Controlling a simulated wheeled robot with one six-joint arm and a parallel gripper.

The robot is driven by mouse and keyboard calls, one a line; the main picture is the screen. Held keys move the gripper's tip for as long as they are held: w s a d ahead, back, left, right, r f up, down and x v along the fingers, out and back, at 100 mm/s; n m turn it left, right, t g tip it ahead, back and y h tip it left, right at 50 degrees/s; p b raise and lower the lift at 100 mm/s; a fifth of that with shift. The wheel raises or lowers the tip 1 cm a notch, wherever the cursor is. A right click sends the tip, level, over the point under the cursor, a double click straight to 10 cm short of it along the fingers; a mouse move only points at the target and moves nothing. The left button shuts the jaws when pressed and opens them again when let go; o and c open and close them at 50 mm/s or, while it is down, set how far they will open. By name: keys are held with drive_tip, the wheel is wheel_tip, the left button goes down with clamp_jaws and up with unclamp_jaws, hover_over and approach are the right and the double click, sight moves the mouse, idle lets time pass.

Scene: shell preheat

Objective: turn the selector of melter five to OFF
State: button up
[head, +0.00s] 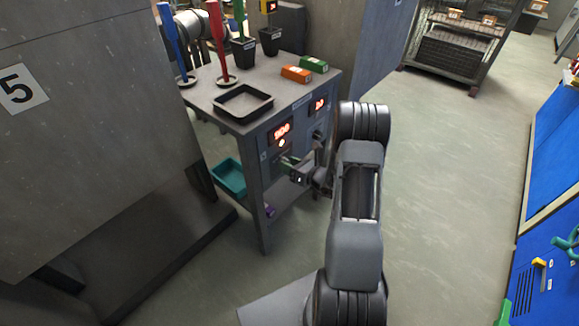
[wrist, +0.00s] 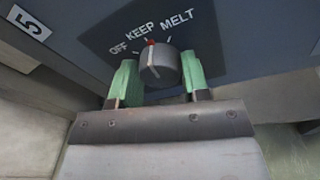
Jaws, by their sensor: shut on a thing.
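The selector (wrist: 161,68) is a round grey knob on a dark panel, with the words OFF, KEEP and MELT around it from left to right in the wrist view. The red mark at its top edge sits just under KEEP. A "5" label (wrist: 30,23) is left of it. My gripper (wrist: 158,80) has its green fingers on both sides of the knob and is shut on it. In the head view my gripper (head: 290,164) is at the front of the grey bench (head: 262,118), below a red-lit display (head: 281,132); it hides the knob there.
A second display (head: 319,104) and another control sit to the right on the bench front. A black tray (head: 243,103), orange box (head: 296,74) and green box (head: 313,64) stand on top. A teal bin (head: 229,179) is below. A grey cabinet marked 5 (head: 20,90) stands left. Floor right is clear.

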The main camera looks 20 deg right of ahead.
drive_tip(key=n+b, duration=0.3)
drive_tip(key=n, duration=0.1)
drive_tip(key=n+h+b, duration=0.1)
drive_tip(key=n+b, duration=0.3)
drive_tip(key=n, duration=0.1)
drive_tip(key=shift+s+a+h+b, duration=0.1)
drive_tip(key=shift+a+h+b, duration=0.05)
drive_tip(key=shift+h+b, duration=0.15)
idle(0.6)
drive_tip(key=o, duration=0.9)
drive_tip(key=p+v, duration=0.3)
drive_tip(key=v, duration=1)
drive_tip(key=shift+s, duration=0.45)
